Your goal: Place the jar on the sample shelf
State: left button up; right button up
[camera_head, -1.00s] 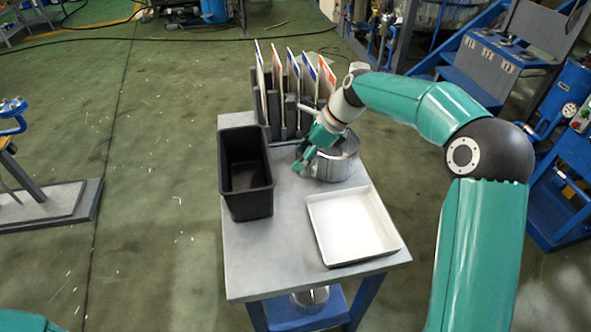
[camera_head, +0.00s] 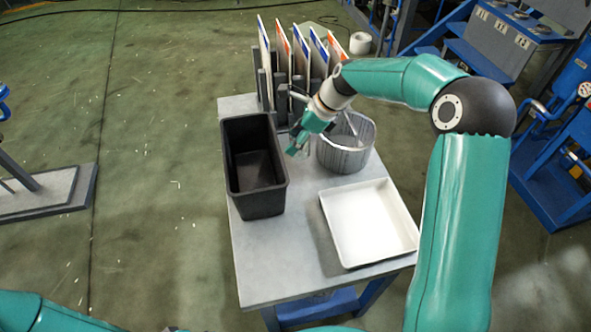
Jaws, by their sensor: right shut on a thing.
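My right gripper (camera_head: 297,150) hangs low over the table, between the black bin and a grey round pot (camera_head: 345,156). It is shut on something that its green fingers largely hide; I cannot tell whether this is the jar. The fingertips point down and left, close to the bin's right wall. I cannot make out a jar clearly elsewhere, nor tell which surface is the sample shelf. A piece of my left arm (camera_head: 45,312) shows at the bottom left; its gripper is out of view.
The grey table (camera_head: 262,262) carries a black open bin (camera_head: 258,205), an empty white tray (camera_head: 368,222) and a rack with several upright boards (camera_head: 302,52) at the back. The table's front left is clear. A blue lower shelf (camera_head: 338,306) shows underneath.

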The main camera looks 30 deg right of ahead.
notch_tip(320, 180, down, 14)
jog(key=shift+s+d+r+p, duration=0.1)
jog(key=shift+p, duration=0.3)
jog(key=o, duration=1.3)
